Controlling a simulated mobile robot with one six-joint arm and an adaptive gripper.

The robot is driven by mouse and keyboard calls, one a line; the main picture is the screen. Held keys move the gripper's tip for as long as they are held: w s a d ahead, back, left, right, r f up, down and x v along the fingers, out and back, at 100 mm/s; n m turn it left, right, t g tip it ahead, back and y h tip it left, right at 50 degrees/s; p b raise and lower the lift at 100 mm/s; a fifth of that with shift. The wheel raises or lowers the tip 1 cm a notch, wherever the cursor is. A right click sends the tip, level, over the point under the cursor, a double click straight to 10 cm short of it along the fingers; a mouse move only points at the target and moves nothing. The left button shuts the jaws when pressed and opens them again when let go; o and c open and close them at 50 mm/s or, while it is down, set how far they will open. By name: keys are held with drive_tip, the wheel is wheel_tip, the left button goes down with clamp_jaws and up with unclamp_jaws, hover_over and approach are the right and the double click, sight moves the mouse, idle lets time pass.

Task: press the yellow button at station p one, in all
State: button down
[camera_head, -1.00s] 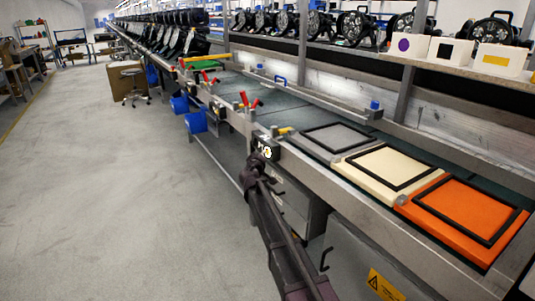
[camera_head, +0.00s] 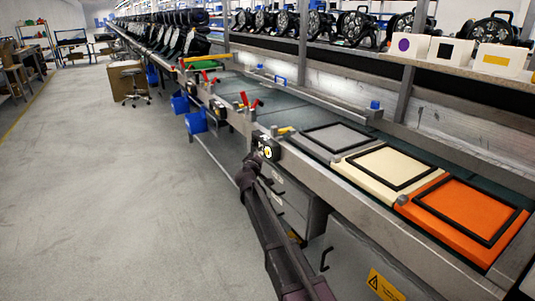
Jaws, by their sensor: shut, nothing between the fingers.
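A small black box with a round yellow button (camera_head: 268,152) is fixed on the front rail of the long bench, near the middle of the view. Its face is small, and I cannot read a marking on it. My gripper (camera_head: 251,160) is just left of the button, shut and empty, with a small gap between them in the picture. My dark arm comes up from the bottom of the view. I cannot tell whether the button is pushed in.
More black button boxes (camera_head: 220,111) sit farther along the rail. Grey, cream (camera_head: 391,168) and orange (camera_head: 470,216) square pads lie on the bench to the right. Blue bins (camera_head: 195,121) hang from the bench front. The floor (camera_head: 110,200) to the left is clear.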

drive_tip(key=shift+a, duration=0.1)
drive_tip(key=shift+s+a, duration=0.7)
drive_tip(key=shift+a, duration=0.3)
drive_tip(key=shift+s+a, duration=0.7)
drive_tip(key=shift+a, duration=0.3)
